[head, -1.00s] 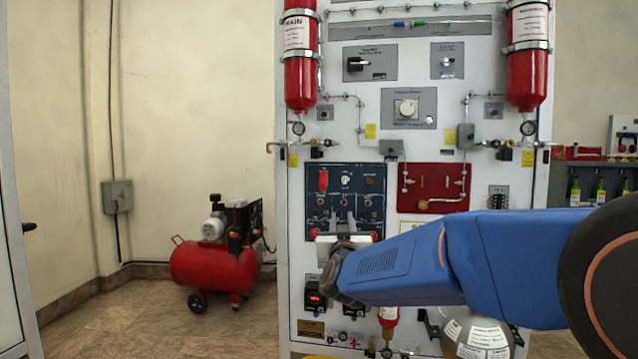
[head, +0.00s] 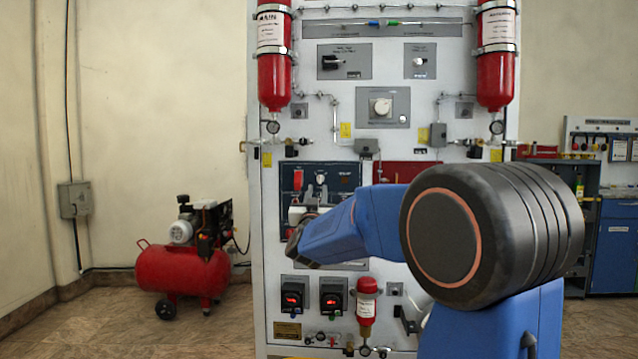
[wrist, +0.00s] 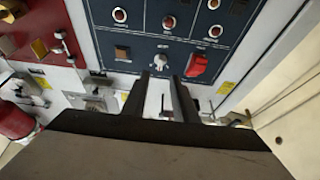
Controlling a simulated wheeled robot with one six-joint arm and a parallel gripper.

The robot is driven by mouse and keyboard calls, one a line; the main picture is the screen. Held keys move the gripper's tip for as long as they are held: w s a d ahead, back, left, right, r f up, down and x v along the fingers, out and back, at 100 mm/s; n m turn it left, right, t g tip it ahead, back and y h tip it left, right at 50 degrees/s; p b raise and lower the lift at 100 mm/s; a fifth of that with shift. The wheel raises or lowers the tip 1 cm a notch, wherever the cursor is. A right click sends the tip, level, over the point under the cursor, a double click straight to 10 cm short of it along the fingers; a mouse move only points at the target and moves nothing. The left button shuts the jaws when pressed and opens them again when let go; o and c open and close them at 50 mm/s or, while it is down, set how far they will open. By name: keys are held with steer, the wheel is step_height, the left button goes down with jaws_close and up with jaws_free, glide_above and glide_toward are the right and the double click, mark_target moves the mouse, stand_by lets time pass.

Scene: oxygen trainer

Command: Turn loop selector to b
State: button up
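A dark blue control panel (head: 340,178) is on the front of the trainer. It has a red switch cover (head: 298,178), a small pale selector knob (head: 320,179) beside it, and an amber lamp at right. Labels are too small to read, so I cannot tell for sure which control is the loop selector. Contact cannot be told.
A black knob (head: 332,62) and a white round knob (head: 381,106) sit on grey plates higher up. A red panel (head: 405,171) is right of the blue one, partly behind my arm. Two red cylinders flank the trainer. A red compressor (head: 185,265) stands at left on open floor.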

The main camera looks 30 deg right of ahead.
mark_target(320, 178)
steer(key=x, duration=0.7)
steer(key=shift+w+d+r, duration=0.1)
steer(key=shift+d, duration=0.05)
jaws_close()
